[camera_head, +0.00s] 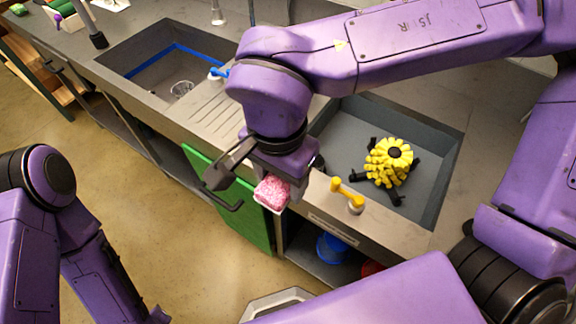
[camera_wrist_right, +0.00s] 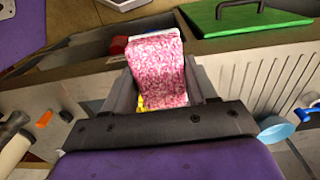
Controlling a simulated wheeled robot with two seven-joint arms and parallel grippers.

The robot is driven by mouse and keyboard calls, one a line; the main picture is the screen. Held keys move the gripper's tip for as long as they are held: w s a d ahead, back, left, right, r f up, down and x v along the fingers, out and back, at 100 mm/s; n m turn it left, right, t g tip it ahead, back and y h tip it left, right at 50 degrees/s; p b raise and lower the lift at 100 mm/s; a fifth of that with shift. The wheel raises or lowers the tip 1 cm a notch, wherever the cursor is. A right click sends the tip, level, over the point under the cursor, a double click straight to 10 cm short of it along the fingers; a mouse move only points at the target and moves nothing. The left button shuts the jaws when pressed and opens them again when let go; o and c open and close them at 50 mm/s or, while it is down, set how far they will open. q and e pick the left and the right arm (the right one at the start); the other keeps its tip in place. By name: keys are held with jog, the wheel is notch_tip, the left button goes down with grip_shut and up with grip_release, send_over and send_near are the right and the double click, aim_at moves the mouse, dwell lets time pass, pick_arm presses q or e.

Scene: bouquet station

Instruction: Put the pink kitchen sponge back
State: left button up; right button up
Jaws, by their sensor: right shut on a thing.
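The pink kitchen sponge (camera_head: 272,193) is a speckled block with a white edge. My right gripper (camera_head: 268,184) is shut on it and holds it in front of the counter's front edge, near the open green door. In the right wrist view the sponge (camera_wrist_right: 160,70) stands up between the two jaws. Part of it is hidden by the gripper. My left arm shows at the lower left of the head view, but its gripper is outside the picture.
A sink (camera_head: 140,72) with a blue stripe lies at the left. A grey basin (camera_head: 440,165) holds a yellow object (camera_head: 388,160) with black legs. A yellow-handled item (camera_head: 347,195) stands on the front edge. The green door (camera_head: 258,228) hangs open beside a blue bucket (camera_head: 332,248).

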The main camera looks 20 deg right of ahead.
jog(key=w+d+f, duration=0.1)
jog(key=w+f, duration=0.1)
jog(key=w, duration=0.1)
jog(key=w+d+f, duration=0.1)
jog(key=w+f, duration=0.2)
jog(key=w+d+f+p, duration=0.1)
jog(key=w+d+f, duration=0.1)
jog(key=w, duration=0.1)
jog(key=shift+d+f, duration=0.1)
jog(key=shift+f, duration=0.3)
jog(key=shift+w+d+f, duration=0.1)
jog(key=shift+w+f, duration=0.05)
jog(key=shift+f, duration=0.8)
jog(key=shift+w+f, duration=0.15)
jog(key=shift+f, duration=0.75)
jog(key=shift+s+f, duration=0.1)
jog(key=o, duration=1)
notch_tip(320, 180, up, 12)
jog(key=shift+r, duration=0.2)
